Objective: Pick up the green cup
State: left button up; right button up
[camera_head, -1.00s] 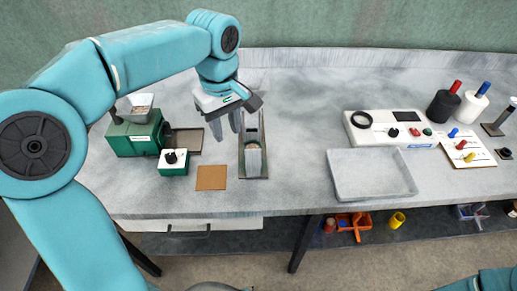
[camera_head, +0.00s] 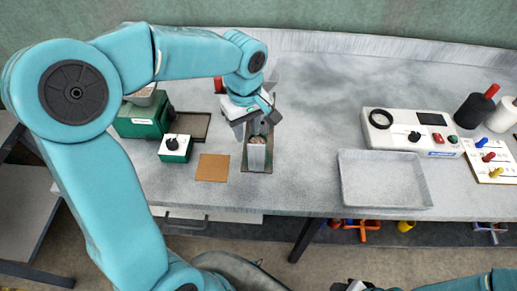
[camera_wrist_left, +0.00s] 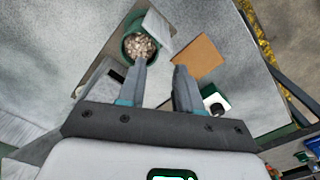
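The green cup (camera_wrist_left: 139,46), filled with pale grain, stands upright on a narrow metal tray in the left wrist view.
A grey tray (camera_head: 350,202) and white instrument (camera_head: 440,145) stand right, with clear bench between.

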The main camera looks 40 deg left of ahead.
pick_arm(q)
jog(key=shift+w+a+f, duration=0.1)
jog(key=shift+w+f, duration=0.1)
jog(key=shift+f, duration=0.3)
jog(key=shift+w+a+f, duration=0.1)
jog(key=shift+w+f, duration=0.05)
jog(key=shift+f, duration=0.35)
notch_tip(320, 180, down, 5)
jog(key=shift+s+d+f+p, duration=0.1)
jog(key=shift+d+p, duration=0.05)
jog(key=shift+p, duration=0.25)
jog(key=shift+s, duration=0.1)
jog(key=shift+s+d+r, duration=0.15)
jog(key=shift+r, duration=0.05)
jog(key=shift+c, duration=1.2)
grip_shut()
